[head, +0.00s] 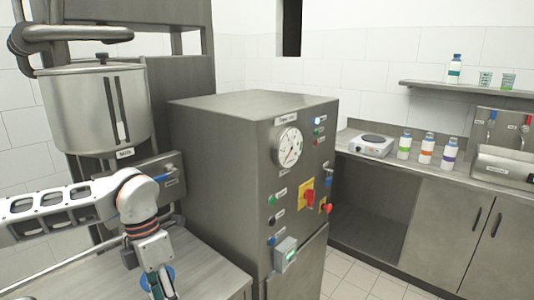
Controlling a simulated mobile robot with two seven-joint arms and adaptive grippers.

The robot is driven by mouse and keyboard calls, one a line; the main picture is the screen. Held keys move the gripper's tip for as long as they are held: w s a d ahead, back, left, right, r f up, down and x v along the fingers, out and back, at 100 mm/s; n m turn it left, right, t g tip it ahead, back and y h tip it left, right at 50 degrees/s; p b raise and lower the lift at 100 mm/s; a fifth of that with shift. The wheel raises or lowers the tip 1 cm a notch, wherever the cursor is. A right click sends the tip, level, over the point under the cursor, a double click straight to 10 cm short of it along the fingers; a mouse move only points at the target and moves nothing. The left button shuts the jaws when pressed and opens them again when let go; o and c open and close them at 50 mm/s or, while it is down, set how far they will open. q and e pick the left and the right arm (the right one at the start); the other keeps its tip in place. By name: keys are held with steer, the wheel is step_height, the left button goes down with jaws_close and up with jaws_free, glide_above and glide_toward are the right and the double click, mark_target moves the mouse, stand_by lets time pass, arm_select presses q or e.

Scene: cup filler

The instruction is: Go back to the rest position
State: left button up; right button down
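My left arm comes in from the left. Its gripper (161,285) points down over the steel counter (215,276) at the lower left, beneath the milk tank. A round blue thing (147,277) shows behind the gripper, partly hidden by it. I cannot tell whether the gripper touches it, nor whether the fingers are open or shut. My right gripper is not in view.
A steel milk tank (88,110) stands above the counter. A control cabinet (225,165) with a gauge and knobs is right of the arm. Along the right wall are a hot plate (371,145), three bottles (427,150) and a shelf (465,90). Tiled floor (355,278) is open between.

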arm_select(q)
steer(key=s+d+g+h, duration=0.1)
steer(key=s+d+h, duration=0.2)
steer(key=d, duration=0.4)
steer(key=s+d+f+g+h, duration=0.1)
steer(key=s+d+h, duration=0.1)
steer(key=s+d, duration=0.35)
steer(key=s+d+g+h, duration=0.1)
steer(key=s+d+h, duration=0.15)
steer(key=d, duration=0.55)
steer(key=w+d+r+n+t+h, duration=0.2)
steer(key=d+r+n+t+h, duration=0.2)
steer(key=d+r+n+h, duration=0.6)
steer(key=w+a+f+n+t+y, duration=0.6)
steer(key=w+a+f+n+t, duration=0.45)
steer(key=n+t, duration=0.7)
steer(key=s+a+f+n+g+y, duration=0.1)
steer(key=s+a+f+n+y, duration=0.2)
steer(key=f, duration=0.6)
steer(key=s+a+f+n+g+y, duration=0.2)
steer(key=s+a+f+n+y, duration=0.2)
steer(key=s+a+f, duration=0.3)
steer(key=s+a+f+n+g+y, duration=0.2)
steer(key=s+a+f+n+y, duration=0.2)
steer(key=a+f, duration=0.5)
step_height(320, 180, down, 4)
steer(key=shift+s+a+r+n, duration=0.15)
steer(key=shift+s+a+n, duration=0.05)
steer(key=shift+s+n, duration=0.65)
steer(key=shift+g, duration=0.25)
